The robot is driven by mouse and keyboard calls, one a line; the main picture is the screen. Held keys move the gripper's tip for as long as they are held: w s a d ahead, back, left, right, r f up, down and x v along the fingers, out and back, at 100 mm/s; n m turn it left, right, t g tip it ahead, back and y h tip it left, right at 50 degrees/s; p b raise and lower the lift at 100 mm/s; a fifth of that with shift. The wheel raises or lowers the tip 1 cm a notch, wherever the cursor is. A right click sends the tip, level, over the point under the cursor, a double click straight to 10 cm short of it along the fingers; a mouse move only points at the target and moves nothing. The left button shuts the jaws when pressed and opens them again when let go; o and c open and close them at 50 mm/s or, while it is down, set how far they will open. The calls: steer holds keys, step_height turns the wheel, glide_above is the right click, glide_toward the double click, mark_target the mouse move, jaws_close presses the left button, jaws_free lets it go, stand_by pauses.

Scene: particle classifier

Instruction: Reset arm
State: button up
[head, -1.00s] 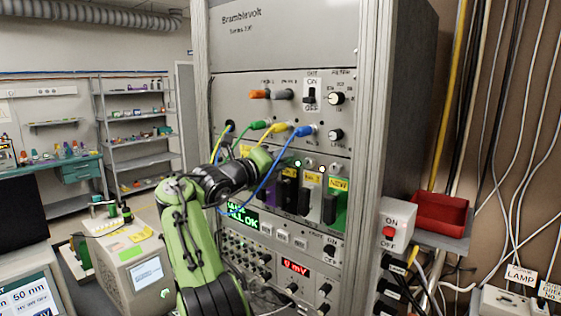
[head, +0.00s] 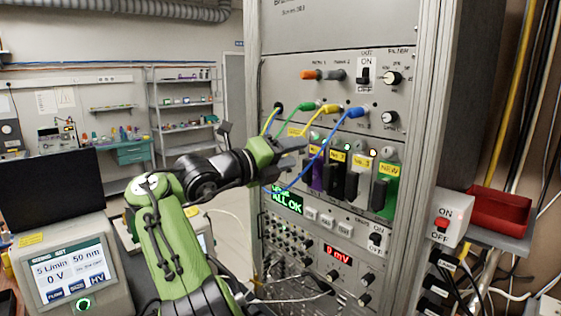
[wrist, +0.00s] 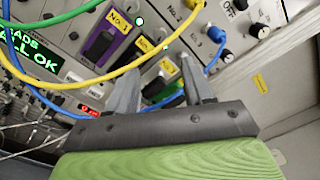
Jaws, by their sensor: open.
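My green-and-black arm (head: 175,240) reaches up from the bottom of the head view toward the instrument rack. My gripper (head: 300,150) is in front of the rack, left of the slotted modules and near the hanging cables. In the wrist view my gripper (wrist: 160,82) has its two grey fingers apart, with nothing seen held between them. A purple module (wrist: 103,43) and other labelled modules show beyond the fingers. Whether the fingers touch a cable cannot be told.
Green, yellow (head: 325,108) and blue (head: 356,112) cables loop from the rack near my gripper. The green NEW module (head: 387,195) sits at the row's right end. The display (head: 287,199) reads ALL OK. A touchscreen unit (head: 70,272) stands at lower left.

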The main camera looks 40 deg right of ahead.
steer(key=a, duration=0.3)
steer(key=shift+s, duration=0.15)
stand_by(0.3)
